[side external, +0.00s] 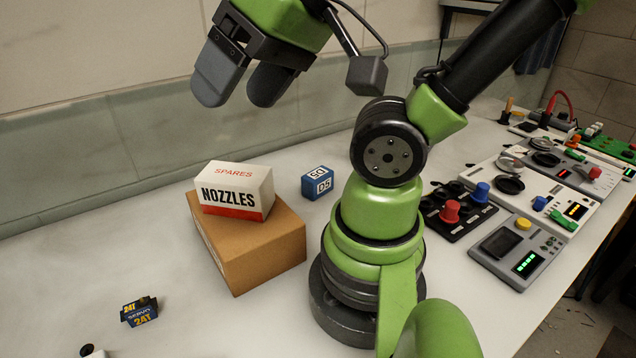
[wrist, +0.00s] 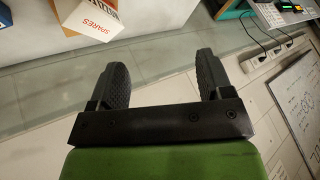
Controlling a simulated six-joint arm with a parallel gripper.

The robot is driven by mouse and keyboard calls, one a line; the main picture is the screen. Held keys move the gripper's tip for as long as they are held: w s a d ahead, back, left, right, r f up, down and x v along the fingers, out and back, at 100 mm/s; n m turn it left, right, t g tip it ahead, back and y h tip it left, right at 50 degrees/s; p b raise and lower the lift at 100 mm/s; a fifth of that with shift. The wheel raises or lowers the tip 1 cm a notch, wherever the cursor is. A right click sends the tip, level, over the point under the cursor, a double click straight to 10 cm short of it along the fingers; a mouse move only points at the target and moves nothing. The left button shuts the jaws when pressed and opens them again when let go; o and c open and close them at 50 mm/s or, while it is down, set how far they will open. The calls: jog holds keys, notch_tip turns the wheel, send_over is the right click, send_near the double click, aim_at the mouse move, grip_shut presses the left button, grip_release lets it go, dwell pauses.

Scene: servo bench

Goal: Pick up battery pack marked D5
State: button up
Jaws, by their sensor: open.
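The battery pack marked D5 (side external: 317,183) is a small blue block with white labels. In the side external view it stands on the bench behind and right of the cardboard box, apart from it. My gripper (side external: 237,88) is open and empty, high above the bench, up and to the left of the pack. In the wrist view my gripper (wrist: 162,84) shows its two dark fingers spread apart with nothing between them. I do not see the pack in the wrist view.
A white and red NOZZLES box (side external: 235,190) sits on a brown cardboard box (side external: 262,251); the NOZZLES box also shows in the wrist view (wrist: 90,20). A blue and yellow servo (side external: 139,312) lies front left. Control panels (side external: 516,250) stand at the right. Open bench surrounds the pack.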

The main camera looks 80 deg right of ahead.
jog(key=w+d+f+n+g+h, duration=0.3)
jog(key=w+d+f+n, duration=0.15)
jog(key=d, duration=0.45)
jog(key=n+g, duration=0.5)
jog(key=n, duration=0.6)
send_over(318, 173)
jog(key=a, duration=0.2)
jog(key=f, duration=1.6)
jog(key=shift+w+a+f, duration=0.1)
jog(key=shift+w+f, duration=0.05)
jog(key=shift+w, duration=0.1)
jog(key=f, duration=0.3)
jog(key=shift+s+d+f, duration=0.15)
jog(key=shift+s+d, duration=0.05)
jog(key=shift+d, duration=0.05)
jog(key=shift+d+f, duration=0.1)
jog(key=shift+f, duration=0.7)
jog(key=f, duration=0.1)
jog(key=d+f, duration=0.1)
jog(key=f, duration=0.1)
jog(key=shift+d, duration=0.25)
jog(key=shift+s+d+f, duration=0.1)
jog(key=shift+f, duration=0.8)
